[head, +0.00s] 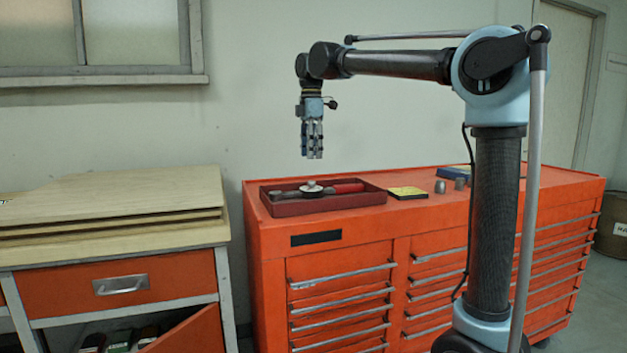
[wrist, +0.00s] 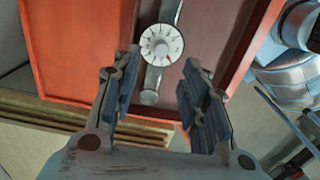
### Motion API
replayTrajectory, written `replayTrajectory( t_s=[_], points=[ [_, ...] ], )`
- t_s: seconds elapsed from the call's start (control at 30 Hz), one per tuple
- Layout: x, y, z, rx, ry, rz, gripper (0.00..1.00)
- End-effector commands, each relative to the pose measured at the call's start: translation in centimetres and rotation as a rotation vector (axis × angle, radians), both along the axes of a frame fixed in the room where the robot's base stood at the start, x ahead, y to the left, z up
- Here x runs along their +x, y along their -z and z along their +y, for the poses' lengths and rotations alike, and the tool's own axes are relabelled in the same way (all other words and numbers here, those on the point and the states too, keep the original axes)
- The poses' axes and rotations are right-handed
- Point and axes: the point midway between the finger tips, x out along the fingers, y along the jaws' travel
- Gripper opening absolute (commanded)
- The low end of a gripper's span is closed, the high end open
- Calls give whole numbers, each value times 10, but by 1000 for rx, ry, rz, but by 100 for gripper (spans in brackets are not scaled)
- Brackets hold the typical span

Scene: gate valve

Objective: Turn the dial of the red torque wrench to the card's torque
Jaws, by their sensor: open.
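The torque wrench lies in a dark red tray (head: 320,207) on the orange cabinet. Its red handle (head: 348,188) points right in the head view. Its round white dial (head: 311,187) also shows in the wrist view (wrist: 161,45), face to the camera, with dark marks and a small red mark; I cannot read the numbers. The grey shaft (wrist: 153,78) runs past the dial to a round end. My gripper (head: 314,155) points down, open and empty, above the tray and apart from the dial. In the wrist view its fingers (wrist: 160,57) stand either side of the shaft.
A flat black item with a yellow top (head: 408,192) lies right of the tray; its writing is unreadable. Small grey metal pieces (head: 440,186) and a blue item (head: 452,173) stand farther right. A wooden-topped bench (head: 110,205) is at the left. The air around my gripper is clear.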

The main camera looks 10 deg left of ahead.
Motion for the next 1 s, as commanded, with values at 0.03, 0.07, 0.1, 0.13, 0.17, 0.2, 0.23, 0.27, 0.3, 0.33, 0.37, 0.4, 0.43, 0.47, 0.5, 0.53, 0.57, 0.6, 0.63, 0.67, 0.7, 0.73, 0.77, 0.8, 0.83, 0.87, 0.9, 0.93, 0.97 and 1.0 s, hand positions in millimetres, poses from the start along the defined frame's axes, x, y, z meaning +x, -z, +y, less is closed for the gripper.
replayTrajectory(
  t_s=[0.03,0.07,0.1,0.13,0.17,0.2,0.23,0.27,0.3,0.33,0.37,0.4,0.43,0.47,0.5,0.53,0.57,0.6,0.63,0.67,0.7,0.73,0.77,0.8,0.83,0.87,0.9,0.93,0.97,1.0],
  points=[
    [0,9,0,0,0,0,40],
    [0,15,0,0,0,0,40],
    [0,21,0,0,0,0,40],
    [0,27,0,0,0,0,40],
    [0,32,0,0,1,0,40],
    [0,39,0,0,1,0,40],
    [0,44,0,0,1,0,40],
    [0,49,0,0,1,0,40],
    [0,55,0,0,1,0,40],
    [0,60,0,0,1,0,40],
    [0,64,0,0,1,0,40],
    [0,69,0,0,1,0,40],
    [0,73,0,0,1,0,40],
    [0,76,0,0,1,0,40],
    [0,80,0,0,1,0,40],
    [0,83,0,0,1,0,40],
    [0,85,0,0,1,0,40],
    [0,87,0,0,1,0,40],
    [0,88,0,0,1,0,40],
    [0,89,0,0,1,0,40],
    [0,91,0,0,1,0,40],
    [0,91,0,0,1,0,40],
    [0,91,0,0,1,0,40],
    [0,92,0,0,1,0,40],
    [0,92,0,0,1,0,40],
    [0,92,0,0,1,0,40],
    [0,92,0,0,1,0,40],
    [0,91,0,0,1,0,40],
    [0,91,0,0,1,0,40],
    [0,91,0,0,1,0,36]
  ],
)
